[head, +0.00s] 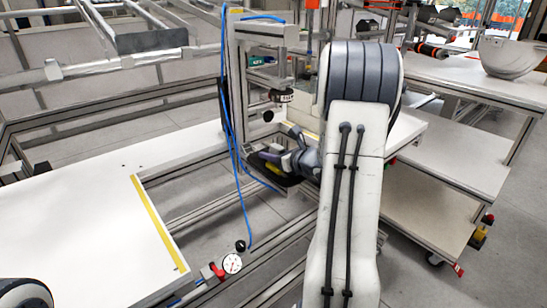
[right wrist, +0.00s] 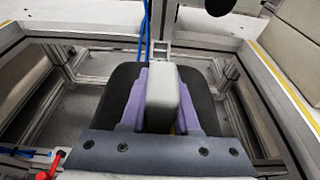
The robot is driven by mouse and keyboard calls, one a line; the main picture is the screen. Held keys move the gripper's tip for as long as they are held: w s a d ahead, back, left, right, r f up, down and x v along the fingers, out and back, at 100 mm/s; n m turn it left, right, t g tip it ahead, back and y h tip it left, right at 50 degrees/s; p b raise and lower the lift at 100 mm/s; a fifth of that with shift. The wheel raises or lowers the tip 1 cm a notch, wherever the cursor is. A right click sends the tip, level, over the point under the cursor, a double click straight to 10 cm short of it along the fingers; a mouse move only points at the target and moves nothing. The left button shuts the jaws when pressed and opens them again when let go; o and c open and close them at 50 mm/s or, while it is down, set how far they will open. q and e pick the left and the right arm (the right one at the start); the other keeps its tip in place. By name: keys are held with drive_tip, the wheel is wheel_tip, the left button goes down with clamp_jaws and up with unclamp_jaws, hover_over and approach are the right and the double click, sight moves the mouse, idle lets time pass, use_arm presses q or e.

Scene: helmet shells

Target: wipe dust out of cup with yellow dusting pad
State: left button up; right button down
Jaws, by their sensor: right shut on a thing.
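My right gripper (head: 283,160) reaches in beside the upright metal fixture, its purple fingers low and pointing left. In the right wrist view the purple fingers (right wrist: 166,105) are shut on a grey block (right wrist: 163,82). A patch of yellow, likely the dusting pad (head: 273,169), shows at the fingertips in the head view. A dark rounded piece (right wrist: 118,88), perhaps the cup, lies around and beyond the fingers; it also shows in the head view (head: 292,181). Its inside and any dust are hidden, and I cannot tell whether the pad touches it. My left gripper is out of view.
The metal fixture (head: 237,75) with hanging blue hoses (head: 232,140) stands close by. A white table (head: 80,225) with a yellow strip is at left. A white bowl-shaped shell (head: 510,57) sits on the right table. A dial gauge (head: 232,263) is in front.

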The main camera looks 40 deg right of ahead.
drive_tip(key=shift+s, duration=0.15)
idle(0.3)
drive_tip(key=shift+s+b, duration=0.35)
drive_tip(key=shift+s, duration=1.15)
drive_tip(key=shift+f, duration=0.15)
drive_tip(key=shift+w, duration=0.6)
drive_tip(key=shift+w+r+b, duration=0.2)
drive_tip(key=shift+w+b, duration=0.15)
drive_tip(key=shift+w, duration=0.7)
